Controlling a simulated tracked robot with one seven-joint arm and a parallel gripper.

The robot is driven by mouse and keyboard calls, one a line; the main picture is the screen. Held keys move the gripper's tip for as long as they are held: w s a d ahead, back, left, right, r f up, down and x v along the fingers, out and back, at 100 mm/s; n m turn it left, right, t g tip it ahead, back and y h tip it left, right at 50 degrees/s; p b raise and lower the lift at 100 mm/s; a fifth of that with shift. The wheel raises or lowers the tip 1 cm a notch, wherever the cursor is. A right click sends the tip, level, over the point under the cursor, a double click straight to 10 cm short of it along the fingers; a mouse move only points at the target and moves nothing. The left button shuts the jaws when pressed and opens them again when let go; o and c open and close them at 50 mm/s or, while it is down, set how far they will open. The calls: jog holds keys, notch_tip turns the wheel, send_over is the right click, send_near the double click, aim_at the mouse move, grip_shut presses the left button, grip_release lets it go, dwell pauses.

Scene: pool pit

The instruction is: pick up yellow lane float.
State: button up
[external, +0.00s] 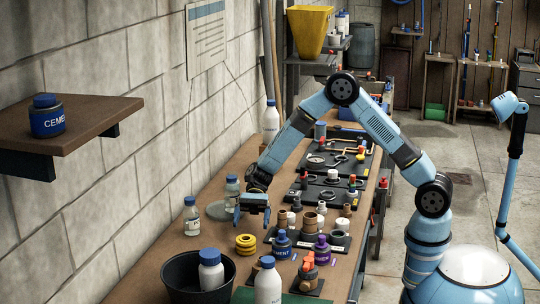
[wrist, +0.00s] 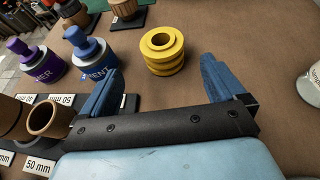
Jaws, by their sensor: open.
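The yellow lane float (external: 246,244) is a short ribbed ring with a hole through its top. It stands on the brown bench, left of the blue cement can (external: 282,245). In the wrist view the float (wrist: 163,51) sits ahead of and between the blue fingers. My gripper (external: 253,212) is above the bench, over and slightly behind the float in the external view. In the wrist view my gripper (wrist: 160,85) is open and empty, its fingers wide apart. The float appears apart from both fingers.
In the wrist view the blue cement can (wrist: 92,53) stands close beside the left finger, with a purple primer can (wrist: 38,60) beyond. A black bowl (external: 172,270) with a white bottle (external: 211,270) is nearby. Bare bench (wrist: 225,40) lies right of the float.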

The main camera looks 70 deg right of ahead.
aim_at(248, 231)
jog(key=shift+w+x, duration=0.1)
jog(key=shift+x, duration=2.25)
jog(key=shift+w+x, duration=0.15)
jog(key=shift+x, duration=2.2)
jog(key=shift+r, duration=0.15)
jog(key=shift+c, duration=0.4)
jog(key=c, duration=1)
jog(key=shift+o, duration=0.2)
